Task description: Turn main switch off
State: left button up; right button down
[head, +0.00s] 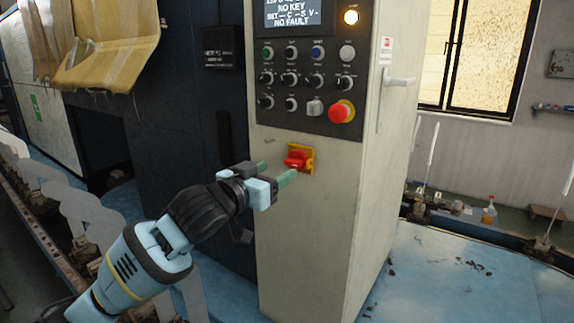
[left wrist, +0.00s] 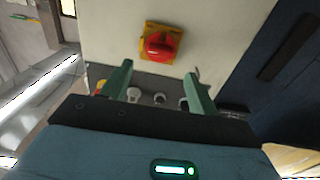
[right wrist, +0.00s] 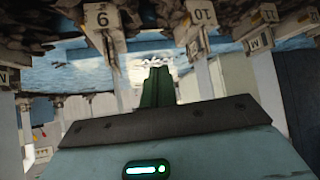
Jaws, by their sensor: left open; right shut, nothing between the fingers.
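The main switch is a red rotary handle (head: 296,159) on a yellow plate (head: 309,161), on the front of the pale cabinet below the control panel. My left gripper (head: 276,172) is open just in front of the switch, with its green fingers pointing toward it. In the left wrist view the red handle (left wrist: 159,46) lies beyond the fingertips, between and above them, and nothing is between the fingers (left wrist: 158,82). My right gripper is outside the head view; in the right wrist view its green fingers (right wrist: 158,72) are together and empty.
The control panel (head: 303,120) has several knobs, a red emergency button (head: 340,112), a lit lamp (head: 351,17) and a screen reading "NO FAULT". A door handle (head: 398,81) is on the cabinet's right side. Numbered posts (right wrist: 103,20) stand around my right gripper.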

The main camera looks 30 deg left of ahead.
aim_at(291, 162)
pick_arm(q)
jog(key=shift+w+d, duration=0.25)
jog(key=shift+w, duration=1.2)
jog(key=shift+w+d, duration=0.2)
jog(key=shift+w, duration=1.25)
jog(key=c, duration=1)
